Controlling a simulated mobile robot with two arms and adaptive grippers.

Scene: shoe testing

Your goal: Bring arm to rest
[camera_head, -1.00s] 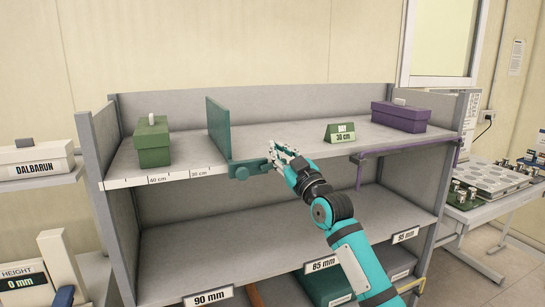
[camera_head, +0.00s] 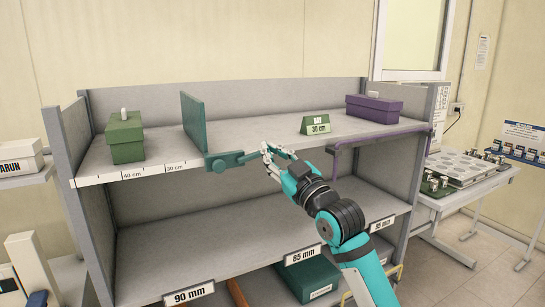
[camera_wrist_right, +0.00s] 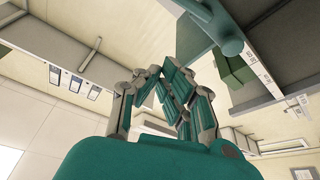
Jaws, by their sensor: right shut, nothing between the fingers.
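My right arm comes in from the lower right of the head view. Its gripper (camera_head: 268,153) is at the front edge of the top shelf, close to the green knobbed end of the sliding divider (camera_head: 194,122). The fingers are shut with nothing between them; whether they touch the knob I cannot tell. In the right wrist view the gripper fingers (camera_wrist_right: 168,88) come together, and the green knob (camera_wrist_right: 232,46) is off to their upper right, apart from them there. My left gripper is not in view.
The shelf unit (camera_head: 235,205) fills the middle. A table with a tray (camera_head: 466,168) is at the right. The floor before it is clear.

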